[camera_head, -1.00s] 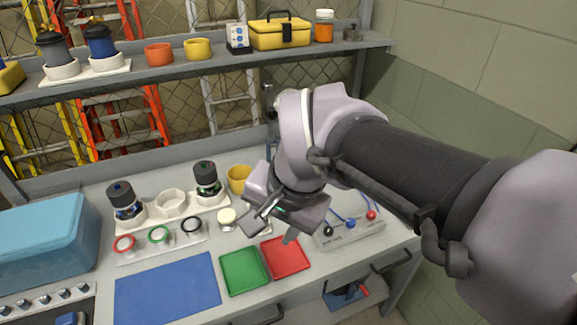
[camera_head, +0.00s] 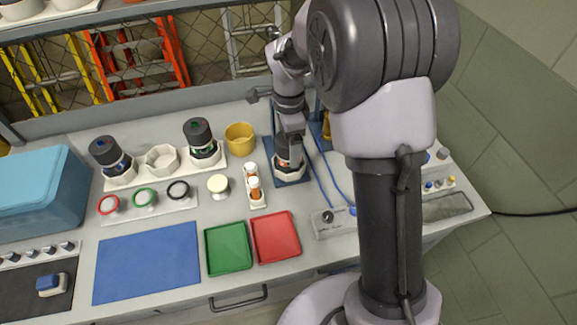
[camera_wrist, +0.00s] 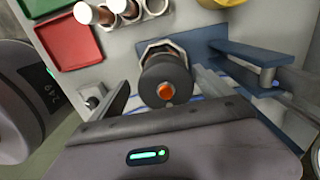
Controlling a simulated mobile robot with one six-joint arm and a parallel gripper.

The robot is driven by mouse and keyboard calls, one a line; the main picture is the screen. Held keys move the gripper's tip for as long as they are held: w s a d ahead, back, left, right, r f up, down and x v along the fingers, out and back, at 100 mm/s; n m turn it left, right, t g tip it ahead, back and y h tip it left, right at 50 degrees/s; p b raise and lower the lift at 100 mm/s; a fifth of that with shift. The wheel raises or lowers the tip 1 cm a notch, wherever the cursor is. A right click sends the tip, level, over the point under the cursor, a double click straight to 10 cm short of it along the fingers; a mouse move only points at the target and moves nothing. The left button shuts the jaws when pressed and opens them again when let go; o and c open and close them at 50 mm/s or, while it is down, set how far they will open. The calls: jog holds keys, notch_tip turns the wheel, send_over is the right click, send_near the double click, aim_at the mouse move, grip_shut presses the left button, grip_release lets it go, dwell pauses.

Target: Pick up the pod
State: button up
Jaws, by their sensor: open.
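A dark cylindrical pod with an orange centre on its top (camera_wrist: 165,82) sits in a pale faceted holder on a blue stand (camera_wrist: 205,40). In the head view this pod (camera_head: 287,161) stands upright on the blue base, partly covered by my gripper (camera_head: 289,132). In the wrist view my gripper (camera_wrist: 163,92) is open, with one finger on each side of the pod's top. I cannot tell whether the fingers touch it. Two other dark pods, one with a blue glow (camera_head: 110,160) and one with a green glow (camera_head: 201,142), stand in a white rack.
The white rack's middle socket (camera_head: 163,158) is empty. Blue cables run beside the stand. A blue mat (camera_head: 147,262) is bare.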

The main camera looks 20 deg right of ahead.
jog(key=f, duration=0.1)
jog(key=f+b, duration=0.1)
jog(key=f, duration=0.1)
jog(key=f+b, duration=0.1)
jog(key=f, duration=0.1)
jog(key=shift+w+f, duration=0.15)
jog(key=shift+w, duration=0.25)
jog(key=shift+r, duration=0.2)
jog(key=shift+c, duration=0.7)
grip_shut()
notch_tip(320, 180, up, 10)
jog(key=p, duration=0.3)
jog(key=shift+p, duration=0.4)
